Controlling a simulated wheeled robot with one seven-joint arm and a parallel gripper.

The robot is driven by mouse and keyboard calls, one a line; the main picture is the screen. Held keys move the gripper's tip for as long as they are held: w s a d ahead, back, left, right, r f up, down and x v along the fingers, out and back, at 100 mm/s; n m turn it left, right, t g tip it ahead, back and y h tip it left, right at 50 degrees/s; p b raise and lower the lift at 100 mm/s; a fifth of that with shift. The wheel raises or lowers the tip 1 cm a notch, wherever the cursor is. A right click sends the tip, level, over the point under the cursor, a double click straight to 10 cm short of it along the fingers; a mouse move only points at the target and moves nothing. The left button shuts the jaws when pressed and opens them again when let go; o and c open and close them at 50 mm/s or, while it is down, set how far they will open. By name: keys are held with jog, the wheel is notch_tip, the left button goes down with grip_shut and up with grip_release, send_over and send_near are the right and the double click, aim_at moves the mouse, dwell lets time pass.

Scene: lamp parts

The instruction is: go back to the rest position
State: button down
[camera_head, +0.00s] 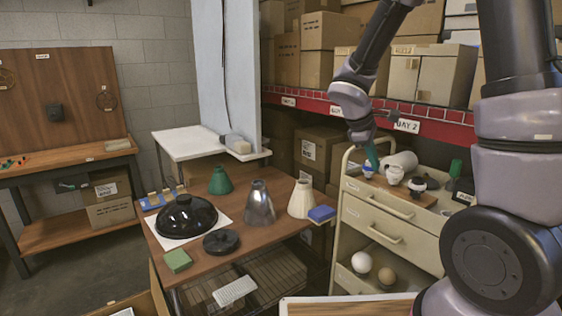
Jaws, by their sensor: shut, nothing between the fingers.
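My gripper (372,157) hangs at the end of my arm, pointing down over the cream drawer cart (402,222) at the right. Its teal fingertips are small in this view and look closed together, with nothing seen between them. They are just above a small white and blue part (368,170) on the cart's top. I cannot tell whether they touch it. Two similar small parts, a white one (394,174) and a white and dark one (417,185), stand to its right on a wooden board (407,194).
A brown table (262,238) holds a black dome shade (187,214) and cone shades in green (220,181), metal (259,204) and cream (301,199). A white roll (400,162) lies behind the small parts. Shelves with boxes (322,48) stand behind. Floor shows at left.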

jog(key=s+a+r+m+t+y, duration=0.1)
jog(key=s+r+m+t+y, duration=0.3)
jog(key=s+r+m, duration=1.1)
jog(key=shift+s+a+r+t+y, duration=0.2)
jog(key=shift+s+r+t+y, duration=0.1)
jog(key=shift+s+r+y, duration=1.25)
jog(key=shift+w+r, duration=0.15)
jog(key=shift+r, duration=0.05)
dwell(0.7)
